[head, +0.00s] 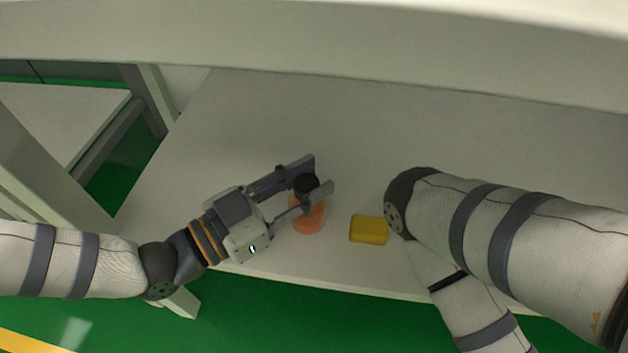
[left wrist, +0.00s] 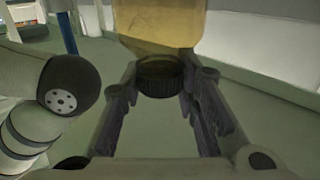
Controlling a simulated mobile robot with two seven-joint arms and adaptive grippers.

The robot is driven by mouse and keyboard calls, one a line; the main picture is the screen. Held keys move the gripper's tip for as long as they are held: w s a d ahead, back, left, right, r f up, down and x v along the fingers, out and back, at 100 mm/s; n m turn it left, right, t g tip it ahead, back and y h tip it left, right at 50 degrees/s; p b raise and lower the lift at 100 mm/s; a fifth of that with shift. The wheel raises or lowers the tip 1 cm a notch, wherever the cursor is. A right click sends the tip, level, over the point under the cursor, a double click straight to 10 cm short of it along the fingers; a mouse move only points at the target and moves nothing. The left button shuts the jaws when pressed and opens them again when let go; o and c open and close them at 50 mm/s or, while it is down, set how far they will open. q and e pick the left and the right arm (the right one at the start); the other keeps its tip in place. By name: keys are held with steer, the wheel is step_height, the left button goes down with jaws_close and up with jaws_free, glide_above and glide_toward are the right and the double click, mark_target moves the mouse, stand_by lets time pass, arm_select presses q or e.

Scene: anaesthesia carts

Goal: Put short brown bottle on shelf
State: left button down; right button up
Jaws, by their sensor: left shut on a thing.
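The short brown bottle has a black cap (head: 306,183) and shows between the fingers of my left gripper (head: 319,176) in the head view. In the left wrist view, its amber body (left wrist: 160,25) fills the top middle, and the ribbed black cap (left wrist: 160,76) points toward the gripper. My left gripper is shut on the bottle near its cap end. The pale shelf surface (head: 240,130) lies beneath it; I cannot tell whether the bottle touches it. My right arm is at the right of the head view, but its gripper is out of sight.
A pale beam (head: 330,40) crosses the top. The surface's back and middle are clear.

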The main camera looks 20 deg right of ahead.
arm_select(q)
steer(key=shift+d, duration=0.1)
steer(key=shift+r, duration=0.1)
steer(key=shift+f, duration=0.2)
steer(key=c, duration=1.2)
jaws_free()
steer(key=shift+c, duration=0.2)
steer(key=shift+r, duration=0.2)
steer(key=s+a+p, duration=0.2)
steer(key=a, duration=1)
steer(key=shift+s, duration=0.25)
